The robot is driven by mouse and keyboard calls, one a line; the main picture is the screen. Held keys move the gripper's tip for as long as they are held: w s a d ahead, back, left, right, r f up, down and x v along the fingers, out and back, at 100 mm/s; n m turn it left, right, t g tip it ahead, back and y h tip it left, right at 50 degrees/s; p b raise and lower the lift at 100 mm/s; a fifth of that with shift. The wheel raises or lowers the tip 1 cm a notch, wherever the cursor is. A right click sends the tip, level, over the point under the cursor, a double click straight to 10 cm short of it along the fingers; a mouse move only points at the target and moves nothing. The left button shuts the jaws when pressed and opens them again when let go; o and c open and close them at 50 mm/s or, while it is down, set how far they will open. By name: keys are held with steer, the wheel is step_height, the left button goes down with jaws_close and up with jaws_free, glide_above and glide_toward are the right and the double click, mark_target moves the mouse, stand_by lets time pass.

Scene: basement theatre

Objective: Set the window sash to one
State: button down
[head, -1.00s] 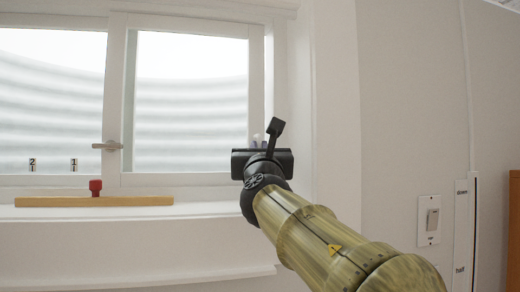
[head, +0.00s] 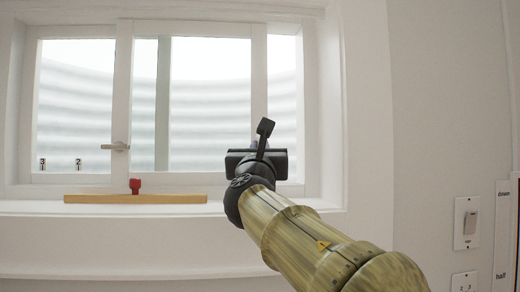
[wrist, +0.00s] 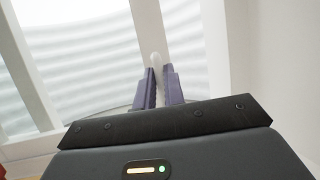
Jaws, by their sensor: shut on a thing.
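The window sash (head: 262,80) is a white frame with frosted, ribbed glass; it stands partly slid left, with a strip of glass showing to the right of it. Its left stile carries a grey lever (head: 115,147). Left of that stile, the marks "3" (head: 43,164) and "2" (head: 79,163) show on the glass; no "1" is visible. My gripper (head: 257,150) is at the sash's right stile. In the wrist view its purple fingers (wrist: 158,88) are shut on a slim white handle (wrist: 156,62).
A wooden strip (head: 100,199) with a red knob (head: 135,186) lies along the sill below the sash. The sill (head: 285,207) is otherwise clear. A switch plate (head: 467,222) is on the wall at right.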

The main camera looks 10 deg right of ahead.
steer(key=shift+a, duration=0.35)
steer(key=c, duration=1.5)
jaws_free()
